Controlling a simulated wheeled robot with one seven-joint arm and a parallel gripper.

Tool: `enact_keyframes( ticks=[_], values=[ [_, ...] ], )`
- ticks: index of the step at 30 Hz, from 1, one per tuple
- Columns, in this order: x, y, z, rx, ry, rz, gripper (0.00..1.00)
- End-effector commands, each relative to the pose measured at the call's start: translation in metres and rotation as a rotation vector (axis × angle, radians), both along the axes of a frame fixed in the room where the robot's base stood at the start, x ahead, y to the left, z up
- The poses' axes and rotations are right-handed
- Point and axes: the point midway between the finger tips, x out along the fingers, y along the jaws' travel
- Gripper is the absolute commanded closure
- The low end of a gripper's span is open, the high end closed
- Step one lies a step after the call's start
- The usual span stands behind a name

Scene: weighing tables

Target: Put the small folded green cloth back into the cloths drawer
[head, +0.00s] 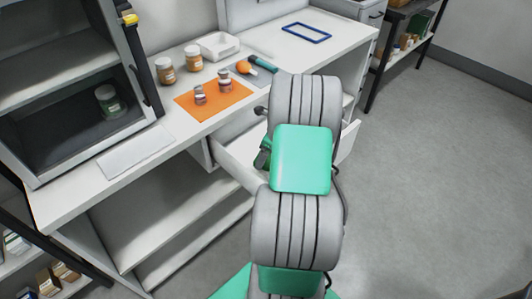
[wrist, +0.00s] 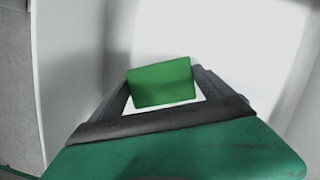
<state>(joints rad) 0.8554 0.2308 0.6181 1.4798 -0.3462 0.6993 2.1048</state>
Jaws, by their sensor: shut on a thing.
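The small folded green cloth (wrist: 160,82) is held between the dark fingers of my gripper (wrist: 162,84) in the wrist view. White surfaces surround it there, looking like the inside of a drawer. In the head view an open white drawer (head: 236,158) sticks out below the tabletop. My arm covers much of the drawer, and its contents are hidden. Only a dark part of my gripper (head: 263,158) shows there, at the left of my arm and over the drawer. Whether the cloth touches the drawer floor I cannot tell.
A grey cabinet (head: 130,60) holds a green jar (head: 108,101). The floor at right is clear.

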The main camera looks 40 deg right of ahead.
Motion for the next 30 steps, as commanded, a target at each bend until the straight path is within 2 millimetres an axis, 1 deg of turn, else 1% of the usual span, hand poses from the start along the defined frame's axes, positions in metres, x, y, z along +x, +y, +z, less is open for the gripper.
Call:
enact_keyframes(
  ticks=[5,15,16,18,20,26,29,30],
  values=[
    [0.0,0.0,0.001,-0.001,0.0,0.0,0.42],
    [0.0,0.0,-0.01,-0.001,0.0,0.0,0.42],
    [0.0,0.0,-0.01,-0.001,-0.001,0.001,0.09],
    [0.0,0.0,-0.009,-0.001,-0.001,0.001,0.04],
    [0.0,0.0,-0.009,-0.001,-0.001,0.001,0.0],
    [0.0,0.0,-0.009,-0.002,-0.001,-0.001,0.0],
    [0.001,0.0,-0.002,-0.002,-0.002,0.0,0.0],
    [0.001,-0.001,0.004,-0.003,-0.003,0.0,0.0]
  ],
)
